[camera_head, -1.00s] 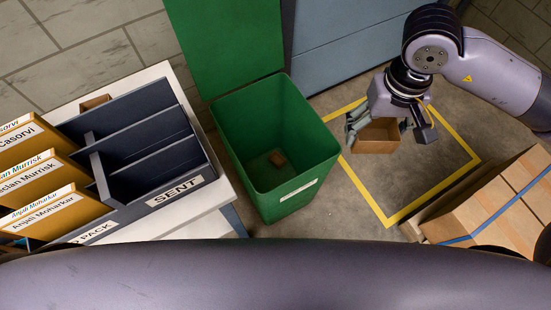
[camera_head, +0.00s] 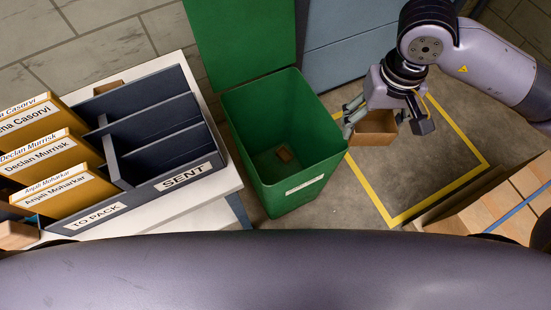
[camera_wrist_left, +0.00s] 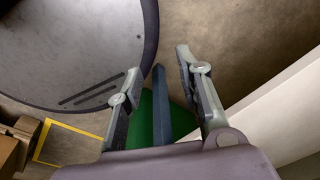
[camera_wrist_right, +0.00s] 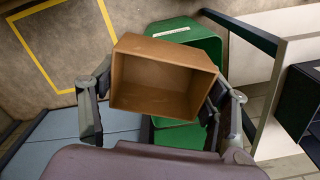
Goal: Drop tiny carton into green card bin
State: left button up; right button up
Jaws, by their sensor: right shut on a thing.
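The tiny carton (camera_head: 373,130) is an open-topped brown box, held in my right gripper (camera_head: 386,118) just right of the green card bin's rim. In the right wrist view the carton (camera_wrist_right: 163,78) sits between the fingers, its hollow side facing the camera and looking empty. The green card bin (camera_head: 300,170) stands open in the middle of the head view. A small brown piece (camera_head: 284,154) lies on its floor. My left gripper (camera_wrist_left: 163,85) is open and empty in the left wrist view; it does not show in the head view.
A white table (camera_head: 190,208) at left bears a dark sorter (camera_head: 170,170) marked SENT and TO PACK, with several orange name folders. A yellow floor outline (camera_head: 445,192) lies right of the bin. Brown cartons (camera_head: 510,205) with a blue strap stand at lower right.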

aim_at(284, 177)
jog(key=l+u, duration=0.15)
jog(key=u, duration=0.25)
jog(key=i+l+u, duration=0.1)
jog(key=l+u, duration=0.15)
jog(key=u, duration=0.15)
jog(key=l+u, duration=0.15)
jog(key=u, duration=0.25)
jog(key=l+u, duration=0.2)
jog(key=u, duration=0.2)
jog(key=k+l+u, duration=0.1)
jog(key=l, duration=0.3)
jog(key=k+l+u, duration=0.1)
jog(key=l, duration=0.3)
jog(key=k+l+u, duration=0.1)
jog(key=l, duration=0.25)
jog(key=k+l+u, duration=0.1)
jog(key=l, duration=0.25)
jog(key=k+l, duration=0.05)
jog(key=k, duration=0.05)
